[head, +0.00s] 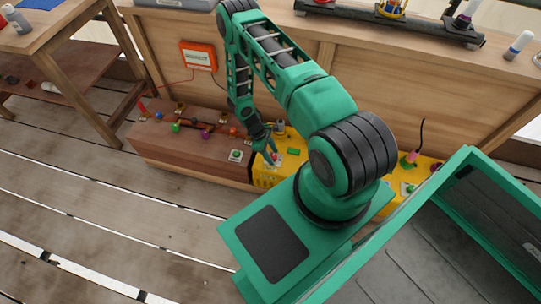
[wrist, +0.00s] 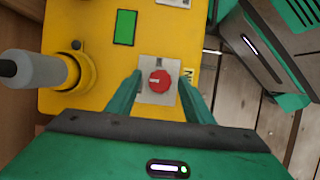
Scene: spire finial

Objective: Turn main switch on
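The switch is a red round knob (wrist: 159,81) on a light grey square plate (wrist: 158,61), set in the top of a yellow box (wrist: 85,105). A small label partly showing an "N" lies just right of the plate. My gripper (wrist: 160,76) is open, with one green finger on each side of the knob and gaps visible between fingers and knob. In the head view my gripper (head: 270,152) reaches down to the yellow box (head: 266,178) beside the brown box. The knob is tiny there. I cannot tell the fingertips' height against the knob.
A green rectangle (wrist: 125,27) lies above the switch on the yellow box. A grey handle in a yellow collar (wrist: 72,72) stands left. The brown box (head: 190,142) with small coloured parts stands left of it. A wooden panel rises behind; plank floor is free in front.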

